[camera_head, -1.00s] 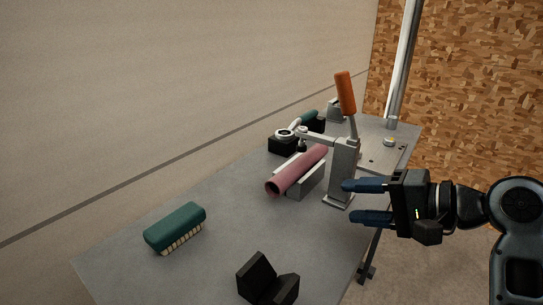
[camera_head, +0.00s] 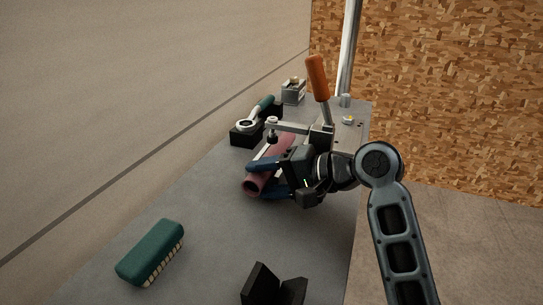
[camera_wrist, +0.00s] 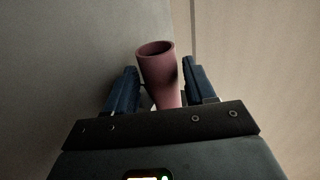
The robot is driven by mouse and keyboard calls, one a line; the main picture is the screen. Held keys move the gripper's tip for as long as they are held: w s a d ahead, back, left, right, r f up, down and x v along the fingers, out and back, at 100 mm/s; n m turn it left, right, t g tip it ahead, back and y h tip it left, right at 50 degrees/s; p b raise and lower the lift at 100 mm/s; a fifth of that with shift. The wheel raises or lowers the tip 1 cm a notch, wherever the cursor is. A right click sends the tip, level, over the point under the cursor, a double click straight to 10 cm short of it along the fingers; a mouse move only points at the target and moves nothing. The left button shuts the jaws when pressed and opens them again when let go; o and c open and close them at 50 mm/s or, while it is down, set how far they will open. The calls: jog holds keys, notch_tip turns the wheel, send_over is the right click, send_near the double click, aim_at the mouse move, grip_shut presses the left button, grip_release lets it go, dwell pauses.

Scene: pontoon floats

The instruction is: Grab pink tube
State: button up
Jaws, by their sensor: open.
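The pink tube (camera_head: 256,182) lies lengthwise in a light grey holder on the table, below the arm of a clamp with an orange handle (camera_head: 318,78). My gripper (camera_head: 257,180) is at the tube's near end, with one blue finger on each side of it. In the wrist view the tube (camera_wrist: 158,66) stands between the two open fingers (camera_wrist: 160,88), its hollow end showing. A gap shows on each side there. The gripper and wrist hide much of the holder and the clamp's base.
A green brush (camera_head: 150,252) lies at the front left of the grey table (camera_head: 215,225). A black V-shaped block (camera_head: 272,287) stands at the front. A ratchet with a green handle (camera_head: 262,108) rests on a black block behind the tube. The table between brush and tube is clear.

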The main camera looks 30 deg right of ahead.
jog(key=shift+w+a+f, duration=0.3)
jog(key=shift+w+a, duration=0.05)
jog(key=shift+w, duration=0.15)
jog(key=shift+c, duration=0.3)
jog(key=c, duration=0.8)
jog(key=shift+c, duration=0.2)
jog(key=shift+r, duration=0.1)
